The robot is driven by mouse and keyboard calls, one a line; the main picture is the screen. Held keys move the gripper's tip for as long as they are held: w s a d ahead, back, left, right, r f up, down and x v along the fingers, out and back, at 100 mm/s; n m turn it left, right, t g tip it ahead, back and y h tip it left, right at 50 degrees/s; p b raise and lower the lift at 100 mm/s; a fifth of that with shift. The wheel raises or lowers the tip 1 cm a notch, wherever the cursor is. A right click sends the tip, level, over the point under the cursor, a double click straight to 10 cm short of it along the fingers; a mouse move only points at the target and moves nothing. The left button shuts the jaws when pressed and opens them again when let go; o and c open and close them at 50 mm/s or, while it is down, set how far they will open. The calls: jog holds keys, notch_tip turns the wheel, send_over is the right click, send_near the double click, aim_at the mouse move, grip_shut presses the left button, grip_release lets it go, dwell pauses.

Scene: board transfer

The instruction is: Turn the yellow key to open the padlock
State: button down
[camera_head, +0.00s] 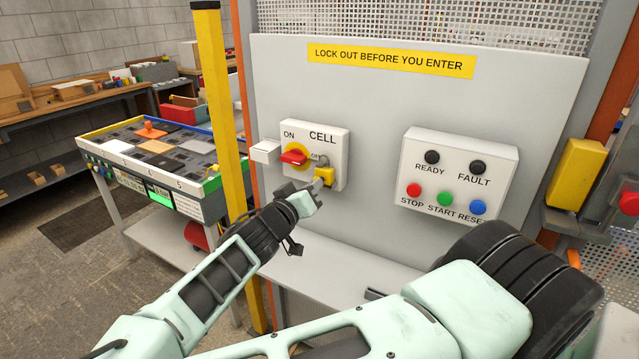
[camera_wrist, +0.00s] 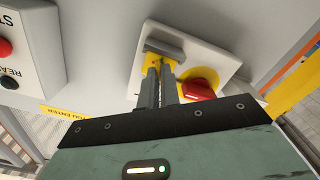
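The yellow padlock (camera_head: 326,175) hangs at the lower right of the white CELL switch box (camera_head: 341,158), below a grey loop. My gripper (camera_head: 316,185) is at the padlock's front. In the wrist view, my gripper's two fingers (camera_wrist: 160,82) are close together, with a narrow yellow strip between their tips that looks like the key. Yellow padlock surface (camera_wrist: 143,66) shows beside the fingertips. The red handle (camera_wrist: 198,90) is right of them. The fingers hide most of the key, so its angle is unclear.
A white button panel (camera_head: 457,176) is to the right on the same grey board (camera_head: 380,110). A small white block (camera_head: 265,151) juts out left of the switch box. A yellow post (camera_head: 220,110) stands left of the board. A workbench (camera_head: 150,165) is further left.

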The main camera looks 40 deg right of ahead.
jog(key=shift+f, duration=0.1)
jog(key=shift+m+b, duration=1.8)
jog(key=shift+m, duration=0.1)
jog(key=shift+b, duration=0.3)
jog(key=shift+m+b, duration=1.05)
jog(key=shift+m, duration=0.15)
jog(key=c, duration=1.6)
grip_release()
jog(key=shift+o, duration=0.2)
jog(key=shift+a, duration=0.1)
